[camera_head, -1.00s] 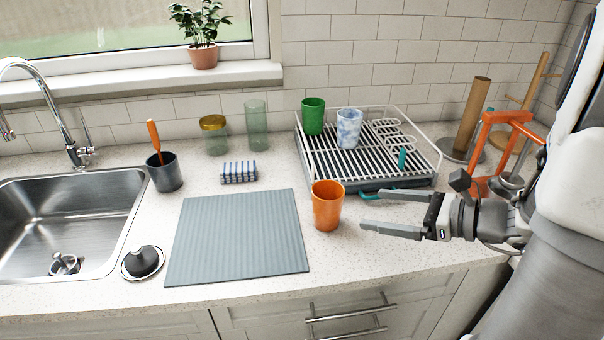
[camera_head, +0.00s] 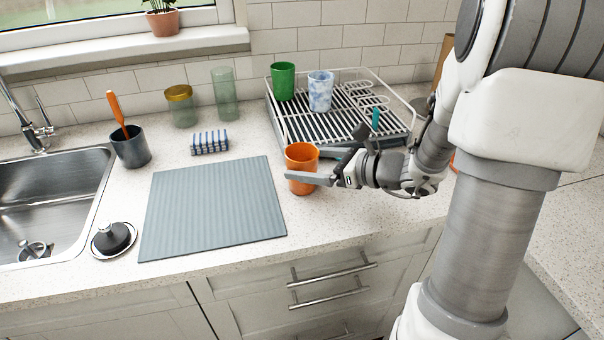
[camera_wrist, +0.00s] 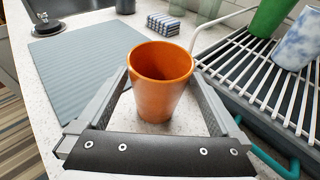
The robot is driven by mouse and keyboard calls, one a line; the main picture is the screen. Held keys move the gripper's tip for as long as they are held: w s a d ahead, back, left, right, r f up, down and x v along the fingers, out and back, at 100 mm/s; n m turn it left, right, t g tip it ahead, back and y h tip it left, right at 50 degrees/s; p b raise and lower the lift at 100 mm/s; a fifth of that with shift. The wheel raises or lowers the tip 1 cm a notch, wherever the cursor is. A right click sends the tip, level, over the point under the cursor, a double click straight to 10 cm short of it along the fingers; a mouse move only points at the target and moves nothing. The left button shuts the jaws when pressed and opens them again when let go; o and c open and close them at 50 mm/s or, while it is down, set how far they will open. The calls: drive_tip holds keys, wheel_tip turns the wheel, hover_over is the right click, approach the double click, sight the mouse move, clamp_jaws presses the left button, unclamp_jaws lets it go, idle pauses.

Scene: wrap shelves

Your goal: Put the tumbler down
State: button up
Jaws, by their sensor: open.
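An orange tumbler (camera_head: 301,166) stands upright on the counter, just right of the grey ribbed mat (camera_head: 212,210) and in front of the dish rack. My gripper (camera_head: 302,176) is open around it, one finger crossing in front of it in the head view. In the wrist view the tumbler (camera_wrist: 160,82) stands between the two spread fingers (camera_wrist: 162,100), with gaps visible towards the gripper's palm. Whether either finger touches it cannot be told.
The dish rack (camera_head: 340,130) behind holds a green tumbler (camera_head: 283,82) and a blue-white tumbler (camera_head: 320,92). The sink (camera_head: 50,205) is at far left. The mat is empty.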

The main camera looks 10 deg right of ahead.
drive_tip(key=x, duration=0.4)
drive_tip(key=shift+w+a+b, duration=0.25)
drive_tip(key=shift+a+b, duration=0.1)
drive_tip(key=shift+r, duration=0.15)
drive_tip(key=c, duration=1.3)
